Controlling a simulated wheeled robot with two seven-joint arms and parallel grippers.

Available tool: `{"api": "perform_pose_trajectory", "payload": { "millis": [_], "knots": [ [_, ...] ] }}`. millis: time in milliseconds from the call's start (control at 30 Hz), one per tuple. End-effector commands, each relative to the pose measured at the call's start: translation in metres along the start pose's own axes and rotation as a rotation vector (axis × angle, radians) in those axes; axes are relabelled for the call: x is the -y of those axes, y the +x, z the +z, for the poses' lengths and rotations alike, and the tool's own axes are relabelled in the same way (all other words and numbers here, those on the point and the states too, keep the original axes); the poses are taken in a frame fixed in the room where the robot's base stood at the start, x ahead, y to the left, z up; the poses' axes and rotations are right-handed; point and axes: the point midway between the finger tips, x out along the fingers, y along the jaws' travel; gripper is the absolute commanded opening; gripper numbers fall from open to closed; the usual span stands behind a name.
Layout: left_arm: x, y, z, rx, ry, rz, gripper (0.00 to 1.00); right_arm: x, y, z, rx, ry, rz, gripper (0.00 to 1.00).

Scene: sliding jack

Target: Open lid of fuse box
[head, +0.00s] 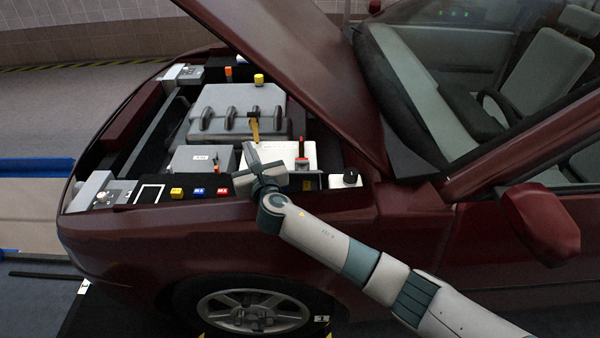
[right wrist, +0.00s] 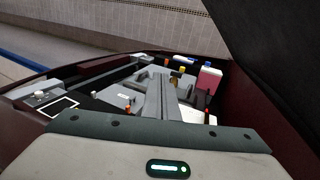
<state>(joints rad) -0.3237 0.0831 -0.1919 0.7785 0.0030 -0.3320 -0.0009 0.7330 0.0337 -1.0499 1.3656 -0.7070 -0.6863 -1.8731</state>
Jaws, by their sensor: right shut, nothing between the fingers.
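My right gripper (head: 250,154) is over the near side of the open engine bay, its fingers shut with nothing between them. In the right wrist view its fingers (right wrist: 158,97) reach out ahead over the bay. A grey box with a small label (head: 192,161) lies just left of the gripper. A white box (head: 282,151) lies just right of it, partly hidden by the fingers. I cannot tell for sure which one is the fuse box, and no lid is seen raised. Contact between the fingers and either box cannot be made out. My left gripper is not in view.
The grey engine cover (head: 238,103) lies behind the boxes. A red-handled part (head: 302,163) stands at the white box. The raised dark red hood (head: 315,75) slopes over the bay's right side. Yellow, blue and red blocks (head: 199,192) line the near edge.

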Motion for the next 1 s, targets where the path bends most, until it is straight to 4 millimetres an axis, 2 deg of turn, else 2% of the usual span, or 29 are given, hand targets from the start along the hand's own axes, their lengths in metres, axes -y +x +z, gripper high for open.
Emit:
{"api": "perform_pose_trajectory", "payload": {
  "millis": [33,100,200,300,400,767,1000],
  "knots": [
    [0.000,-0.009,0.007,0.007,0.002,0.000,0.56,0.018,-0.014,-0.011,-0.063,0.032,-0.066,0.00],
    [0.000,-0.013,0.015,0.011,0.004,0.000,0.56,0.040,-0.032,-0.033,-0.152,0.064,-0.152,0.00],
    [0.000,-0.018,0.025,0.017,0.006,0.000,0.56,0.063,-0.060,-0.063,-0.272,0.093,-0.244,0.00],
    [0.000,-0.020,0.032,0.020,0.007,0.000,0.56,0.076,-0.081,-0.083,-0.360,0.108,-0.301,0.00],
    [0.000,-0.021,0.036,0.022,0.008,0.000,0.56,0.083,-0.093,-0.095,-0.411,0.114,-0.331,0.00],
    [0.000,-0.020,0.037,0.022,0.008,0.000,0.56,0.085,-0.097,-0.099,-0.426,0.115,-0.340,0.00],
    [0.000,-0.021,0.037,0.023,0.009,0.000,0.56,0.086,-0.091,-0.101,-0.425,0.114,-0.340,0.00]
  ]
}}
